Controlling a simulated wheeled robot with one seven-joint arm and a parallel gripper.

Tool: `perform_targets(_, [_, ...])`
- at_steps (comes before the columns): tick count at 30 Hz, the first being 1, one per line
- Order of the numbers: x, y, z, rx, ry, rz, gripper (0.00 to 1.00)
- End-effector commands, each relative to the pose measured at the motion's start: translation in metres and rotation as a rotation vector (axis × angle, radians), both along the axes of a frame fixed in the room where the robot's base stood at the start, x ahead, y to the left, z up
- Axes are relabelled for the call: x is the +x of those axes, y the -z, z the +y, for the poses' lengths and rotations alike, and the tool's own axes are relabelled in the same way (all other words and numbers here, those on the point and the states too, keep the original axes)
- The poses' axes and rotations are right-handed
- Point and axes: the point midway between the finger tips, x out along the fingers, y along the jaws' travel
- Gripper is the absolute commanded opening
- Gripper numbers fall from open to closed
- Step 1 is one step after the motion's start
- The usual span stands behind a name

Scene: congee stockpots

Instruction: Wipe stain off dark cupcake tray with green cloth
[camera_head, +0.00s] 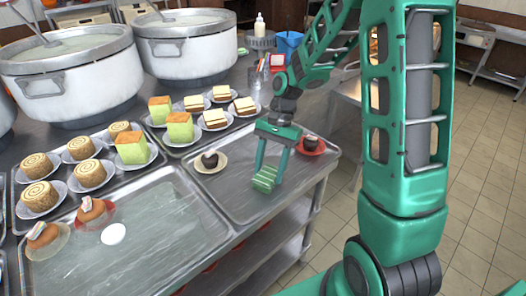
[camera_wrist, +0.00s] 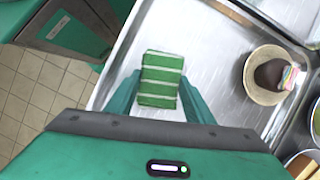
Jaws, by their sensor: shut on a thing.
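My gripper (camera_head: 270,170) is shut on a green cloth (camera_head: 265,180) with pale stripes. The cloth is low over the front part of the right-hand tray (camera_head: 245,212); I cannot tell whether it touches the metal. In the wrist view the cloth (camera_wrist: 160,80) sits between my fingers. This tray holds a dark cupcake (camera_head: 210,159) on a cream plate at its left and another dark cupcake (camera_head: 310,143) on a red plate at its right. I see no clear stain on it.
Trays of rolls (camera_head: 39,196), green cake blocks (camera_head: 131,147) and layered slices (camera_head: 215,118) fill the counter's back left. Large stockpots (camera_head: 70,75) stand behind them. A blue container (camera_head: 288,44) is at the back. The counter's edge runs along the right trays' front.

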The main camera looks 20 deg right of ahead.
Motion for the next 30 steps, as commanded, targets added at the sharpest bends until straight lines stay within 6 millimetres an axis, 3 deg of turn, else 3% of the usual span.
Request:
perform_targets(3, [0.001,0.0,-0.007,0.0,-0.004,0.001,0.27])
perform_targets(16, [-0.002,0.001,0.019,0.0,0.012,0.001,0.27])
perform_targets(30, [0.001,-0.001,-0.002,0.0,-0.003,-0.002,0.27])
